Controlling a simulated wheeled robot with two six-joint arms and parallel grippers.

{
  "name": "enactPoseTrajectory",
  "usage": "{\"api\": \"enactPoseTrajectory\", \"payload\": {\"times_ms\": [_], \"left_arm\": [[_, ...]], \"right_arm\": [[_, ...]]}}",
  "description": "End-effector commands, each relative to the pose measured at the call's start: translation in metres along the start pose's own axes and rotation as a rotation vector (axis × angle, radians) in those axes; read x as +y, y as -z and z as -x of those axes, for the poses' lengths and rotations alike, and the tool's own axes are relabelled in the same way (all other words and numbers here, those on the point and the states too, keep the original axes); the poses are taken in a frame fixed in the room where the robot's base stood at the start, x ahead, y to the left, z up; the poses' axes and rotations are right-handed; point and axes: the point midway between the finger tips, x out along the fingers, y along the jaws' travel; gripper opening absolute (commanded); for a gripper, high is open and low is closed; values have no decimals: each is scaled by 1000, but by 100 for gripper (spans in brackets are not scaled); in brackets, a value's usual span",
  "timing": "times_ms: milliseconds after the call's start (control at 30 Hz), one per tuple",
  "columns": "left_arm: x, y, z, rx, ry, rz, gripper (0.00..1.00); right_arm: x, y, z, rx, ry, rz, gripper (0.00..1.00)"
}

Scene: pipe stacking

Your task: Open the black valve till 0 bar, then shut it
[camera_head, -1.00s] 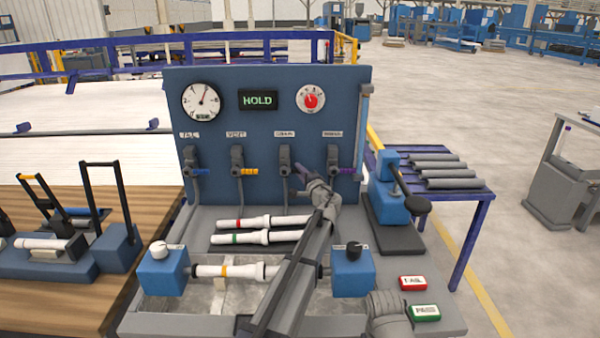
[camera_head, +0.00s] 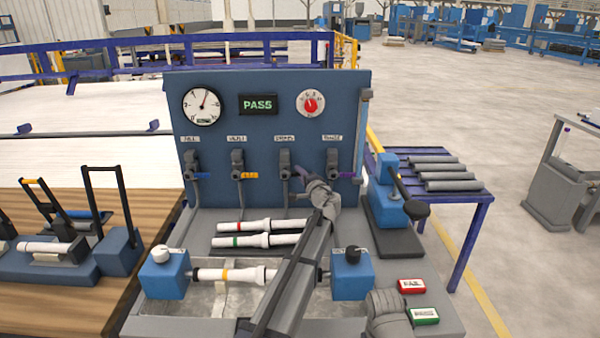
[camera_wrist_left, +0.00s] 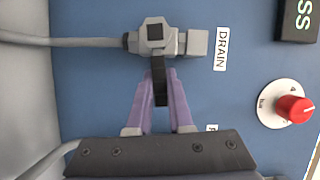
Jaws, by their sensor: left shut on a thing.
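The black valve, labelled DRAIN, sits third from the left on the blue panel. Its grey body (camera_head: 285,161) shows in the head view, and its black lever (camera_wrist_left: 160,82) shows in the left wrist view. The lever points sideways to the right of the panel, across the pipe. My left gripper (camera_wrist_left: 160,92) is shut on the black lever, with a purple finger on each side. In the head view my left gripper (camera_head: 302,176) is partly covered by its own wrist. The pressure gauge (camera_head: 201,106) has its needle pointing up and slightly right. My right gripper is out of view.
The display (camera_head: 258,104) reads PASS. A red knob (camera_head: 310,104) sits beside it. Blue-levered (camera_head: 200,176), orange-levered (camera_head: 245,176) and purple-levered (camera_head: 346,175) valves flank the black one. White pipes (camera_head: 258,240) lie on the bench below. A blue press (camera_head: 386,200) stands right.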

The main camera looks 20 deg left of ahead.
Motion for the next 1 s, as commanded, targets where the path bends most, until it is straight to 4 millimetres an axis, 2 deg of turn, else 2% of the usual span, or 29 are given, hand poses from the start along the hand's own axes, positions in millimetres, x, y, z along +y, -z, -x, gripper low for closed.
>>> {"api": "enactPoseTrajectory", "payload": {"times_ms": [33, 400, 700, 1000], "left_arm": [[-8, 0, 1, -1, -16, 38, 0], [-26, -4, 0, -2, -146, 356, 0], [-38, -12, -3, -2, -254, 620, 0], [-46, -23, -8, -2, -362, 883, 0]], "right_arm": [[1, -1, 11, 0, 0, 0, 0], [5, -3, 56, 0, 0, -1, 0], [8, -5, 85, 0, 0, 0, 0], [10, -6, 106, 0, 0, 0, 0]]}}
